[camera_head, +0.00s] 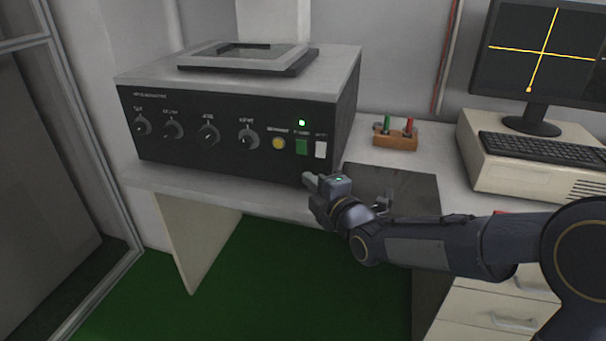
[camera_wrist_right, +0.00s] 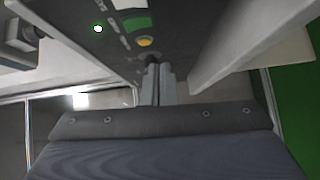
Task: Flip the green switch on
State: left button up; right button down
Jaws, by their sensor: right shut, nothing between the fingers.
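The green switch (camera_head: 302,147) is on the front panel of the black and grey machine (camera_head: 230,155), right of the yellow round button (camera_head: 279,143). A green light (camera_head: 302,123) glows above it. In the right wrist view the green switch (camera_wrist_right: 138,23) is near the top, beside the yellow button (camera_wrist_right: 145,42). My right gripper (camera_head: 308,180) is shut and empty, just below the panel's lower right part. In the right wrist view its fingers (camera_wrist_right: 152,68) point at the panel near the yellow button; I cannot tell whether they touch it. My left gripper is not in view.
A white switch (camera_head: 320,149) sits right of the green one, and several knobs (camera_head: 208,136) lie to the left. A wooden block with red and green items (camera_head: 396,138) stands behind. A keyboard (camera_head: 540,148) and monitor (camera_head: 540,60) are at right. The desk edge (camera_head: 240,200) runs below the machine.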

jog(key=shift+f+v, duration=0.2)
jog(key=shift+v, duration=1.1)
jog(key=shift+f+v, duration=0.15)
jog(key=shift+v, duration=1.1)
jog(key=shift+d, duration=0.1)
jog(key=s+d+f+m+g+h, duration=0.4)
jog(key=s+d+m, duration=0.8)
jog(key=m, duration=0.1)
jog(key=s+d+f+m+g, duration=0.1)
jog(key=s+f+m+g, duration=0.2)
jog(key=s+m, duration=0.45)
jog(key=s+d+f+m+g, duration=0.1)
jog(key=s+f+m+g, duration=0.2)
jog(key=s, duration=0.7)
notch_tip(320, 180, up, 22)
jog(key=p, duration=2)
jog(key=shift+m+p, duration=0.35)
jog(key=shift+m, duration=0.1)
jog(key=shift+a+f, duration=0.15)
